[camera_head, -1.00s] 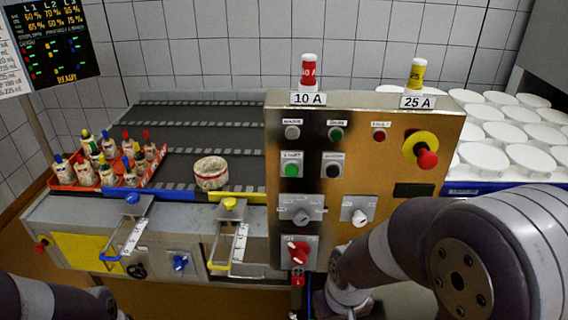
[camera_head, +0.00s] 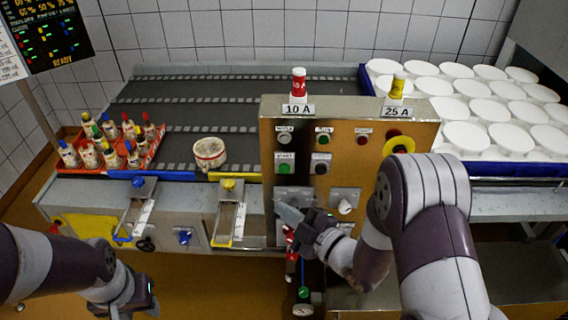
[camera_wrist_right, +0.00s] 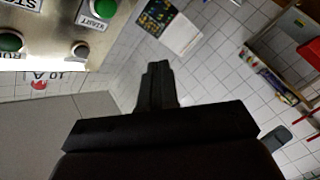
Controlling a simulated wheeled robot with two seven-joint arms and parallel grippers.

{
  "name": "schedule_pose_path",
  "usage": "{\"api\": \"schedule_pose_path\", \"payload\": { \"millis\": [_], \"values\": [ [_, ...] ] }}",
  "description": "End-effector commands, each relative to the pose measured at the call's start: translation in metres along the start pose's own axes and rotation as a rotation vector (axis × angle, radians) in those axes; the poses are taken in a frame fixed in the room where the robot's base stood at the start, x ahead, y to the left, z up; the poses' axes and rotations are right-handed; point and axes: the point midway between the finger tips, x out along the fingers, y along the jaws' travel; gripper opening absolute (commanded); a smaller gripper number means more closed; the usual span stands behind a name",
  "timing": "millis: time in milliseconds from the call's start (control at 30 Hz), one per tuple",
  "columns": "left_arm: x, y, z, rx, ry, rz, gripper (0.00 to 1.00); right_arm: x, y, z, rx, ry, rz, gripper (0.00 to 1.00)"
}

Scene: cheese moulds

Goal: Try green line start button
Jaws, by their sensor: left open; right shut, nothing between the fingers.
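The green start button (camera_head: 285,168) sits on a white plate near the left edge of the brown control panel (camera_head: 350,150). A green button, probably the same one, shows at the top of the right wrist view (camera_wrist_right: 103,9). My right gripper (camera_head: 280,208) is in front of the panel's lower left, below the start button in the picture, and its fingertips look apart from the button. Its fingers (camera_wrist_right: 158,70) are shut and empty. My left gripper (camera_head: 152,298) is low at the left, open, in front of the yellow floor; its fingertips are hard to make out.
A green lamp (camera_head: 323,139) and a black button (camera_head: 321,168) are close by. A grey switch plate (camera_head: 345,200) is lower down. A red crate of bottles (camera_head: 75,160) and a round tub (camera_head: 209,153) stand left; white moulds (camera_head: 475,137) stand right.

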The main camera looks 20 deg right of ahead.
Motion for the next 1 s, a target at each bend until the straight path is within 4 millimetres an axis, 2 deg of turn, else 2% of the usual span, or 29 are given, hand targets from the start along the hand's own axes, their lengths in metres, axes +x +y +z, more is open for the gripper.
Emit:
{"api": "schedule_pose_path", "payload": {
  "millis": [267, 700, 1000],
  "values": [
    [0.001, 0.0, 0.0, 0.0, 0.0, 0.0, 0.43, 0.005, 0.002, 0.004, 0.002, -0.003, -0.002, 0.0],
    [0.008, 0.0, 0.001, 0.0, 0.0, 0.0, 0.43, 0.047, 0.031, 0.037, 0.002, -0.004, -0.001, 0.0],
    [0.014, 0.0, 0.002, 0.0, 0.0, 0.0, 0.43, 0.061, 0.043, 0.046, 0.003, -0.004, -0.001, 0.0]
  ]
}}
